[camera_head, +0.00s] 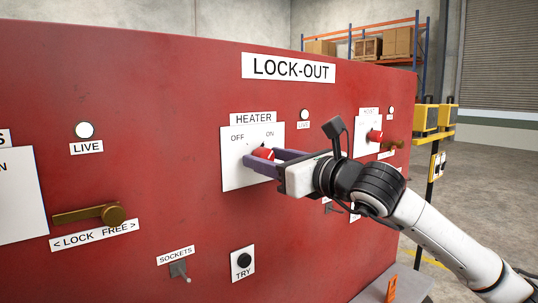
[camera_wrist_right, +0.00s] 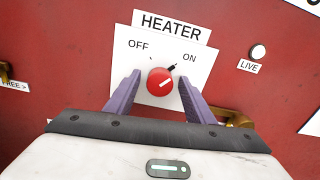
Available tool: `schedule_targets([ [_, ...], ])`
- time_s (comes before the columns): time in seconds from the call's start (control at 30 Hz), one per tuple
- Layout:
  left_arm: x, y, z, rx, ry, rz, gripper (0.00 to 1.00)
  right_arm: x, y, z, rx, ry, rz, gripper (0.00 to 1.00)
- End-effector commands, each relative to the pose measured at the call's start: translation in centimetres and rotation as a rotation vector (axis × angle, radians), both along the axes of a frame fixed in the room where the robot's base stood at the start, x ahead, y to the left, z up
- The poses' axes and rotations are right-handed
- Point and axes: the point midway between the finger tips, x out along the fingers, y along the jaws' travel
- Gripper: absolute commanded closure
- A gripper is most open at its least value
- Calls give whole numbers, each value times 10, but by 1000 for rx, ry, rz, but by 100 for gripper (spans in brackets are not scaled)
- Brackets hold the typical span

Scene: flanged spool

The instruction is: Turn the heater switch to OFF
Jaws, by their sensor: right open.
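The heater switch (camera_head: 263,153) is a round red knob on a white plate (camera_head: 236,174) marked OFF on the left and ON on the right. In the right wrist view the knob (camera_wrist_right: 160,81) has a white line slanting up to the right, and a black pointer mark at its edge towards ON. My right gripper (camera_head: 265,158) is at the plate with its purple fingers on either side of the knob. In the right wrist view the gripper (camera_wrist_right: 160,92) is open, with a gap between each finger and the knob. My left gripper is out of view.
The red LOCK-OUT panel (camera_head: 170,100) carries another red knob (camera_head: 374,136) at right and a brass lever (camera_head: 88,214) at left. A TRY button (camera_head: 244,260) and a SOCKETS toggle (camera_head: 179,269) are below. White LIVE lamps (camera_head: 84,130) show along the panel.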

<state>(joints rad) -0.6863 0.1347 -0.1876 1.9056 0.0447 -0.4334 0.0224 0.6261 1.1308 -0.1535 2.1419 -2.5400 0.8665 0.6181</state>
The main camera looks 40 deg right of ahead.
Motion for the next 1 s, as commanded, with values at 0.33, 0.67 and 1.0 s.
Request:
schedule_targets([
  [0.33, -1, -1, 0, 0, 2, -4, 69, 0, 0, 0, 1, 0, 1, 83],
  [0.67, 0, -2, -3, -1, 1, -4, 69, 0, 0, -1, -25, -3, 1, 92],
  [1.0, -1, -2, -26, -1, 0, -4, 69, -1, 1, -3, -224, -20, 2, 92],
])
